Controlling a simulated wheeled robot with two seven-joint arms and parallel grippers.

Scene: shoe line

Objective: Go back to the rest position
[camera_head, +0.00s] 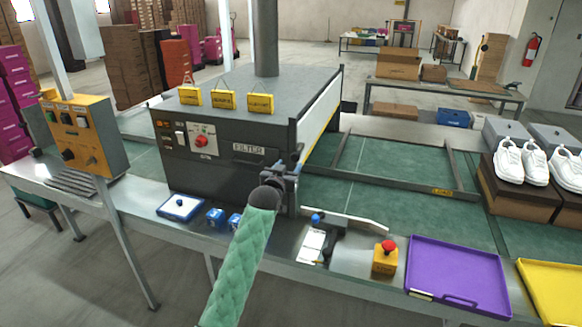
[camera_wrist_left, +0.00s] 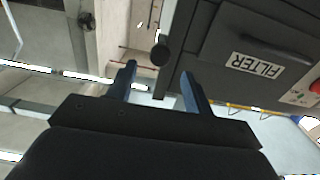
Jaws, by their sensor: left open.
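My left gripper (camera_head: 286,172) is at the end of the green-sleeved arm in the head view, in front of the right end of the dark grey machine (camera_head: 225,160) with the FILTER label. In the left wrist view its two fingers (camera_wrist_left: 158,90) are apart with nothing between them. A dark round knob (camera_wrist_left: 160,55) on the machine shows just beyond the fingertips; I cannot tell whether they touch it. The FILTER label (camera_wrist_left: 256,65) is to the right of the fingers. My right gripper is in neither view.
A purple tray (camera_head: 458,275), a yellow tray (camera_head: 550,290) and a red-topped yellow button box (camera_head: 385,257) lie along the front edge. White shoes (camera_head: 520,160) sit on boxes at right. A control box (camera_head: 82,135) stands at left. The green conveyor (camera_head: 350,205) is mostly clear.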

